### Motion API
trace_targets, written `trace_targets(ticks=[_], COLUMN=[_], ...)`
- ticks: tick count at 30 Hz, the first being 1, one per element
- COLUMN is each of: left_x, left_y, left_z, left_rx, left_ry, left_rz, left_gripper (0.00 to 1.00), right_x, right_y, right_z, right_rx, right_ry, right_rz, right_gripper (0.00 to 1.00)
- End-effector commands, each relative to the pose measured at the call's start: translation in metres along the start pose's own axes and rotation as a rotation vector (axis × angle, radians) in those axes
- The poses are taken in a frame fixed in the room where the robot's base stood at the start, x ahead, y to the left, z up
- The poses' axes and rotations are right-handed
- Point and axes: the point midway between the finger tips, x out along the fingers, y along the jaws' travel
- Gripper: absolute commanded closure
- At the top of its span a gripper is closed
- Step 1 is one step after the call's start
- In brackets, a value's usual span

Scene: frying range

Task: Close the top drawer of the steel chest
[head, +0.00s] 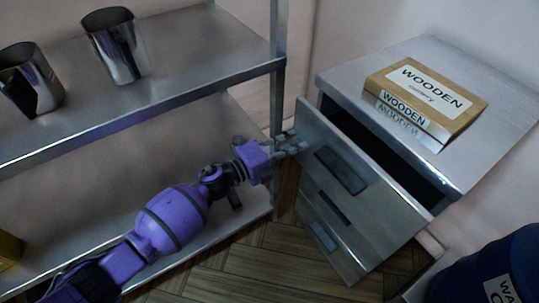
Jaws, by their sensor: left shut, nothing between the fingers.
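The steel chest (355,62) stands at the right. Its top drawer (375,188) is pulled out, and a dark gap shows between its front panel and the chest body. The drawer front has a dark recessed handle (341,171). My left gripper (297,143) is shut and empty, with its fingertips at the left part of the drawer front. I cannot tell whether they touch it. My right gripper is not in view.
A box labelled "WOODEN cutlery" (425,97) lies on the chest top. A steel shelf (190,68) on the left holds two metal cups (115,45). A dark blue bin (490,268) stands at bottom right. Wooden floor (245,262) is clear before the chest.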

Motion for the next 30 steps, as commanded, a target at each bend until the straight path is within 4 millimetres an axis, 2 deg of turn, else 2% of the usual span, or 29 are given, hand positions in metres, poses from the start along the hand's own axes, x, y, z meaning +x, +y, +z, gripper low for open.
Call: trace_targets(ticks=[1,6,12,18,30], left_x=[0.012,0.04,0.058,0.065,0.065], left_y=[0.002,0.001,0.002,0.0,-0.002], left_z=[0.0,0.0,0.0,0.0,0.001], left_rx=[-0.001,-0.001,-0.001,0.0,0.0], left_ry=[0.001,0.001,-0.001,-0.001,-0.002], left_rz=[-0.001,-0.001,0.001,0.0,-0.003], left_gripper=[1.0,1.0,1.0,1.0,1.0], right_x=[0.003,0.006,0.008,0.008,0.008], right_y=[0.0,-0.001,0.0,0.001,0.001], right_z=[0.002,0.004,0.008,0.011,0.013], right_rx=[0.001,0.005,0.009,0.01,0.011], right_ry=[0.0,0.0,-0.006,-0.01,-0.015], right_rz=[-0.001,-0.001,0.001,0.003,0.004], right_gripper=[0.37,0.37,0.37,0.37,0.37])
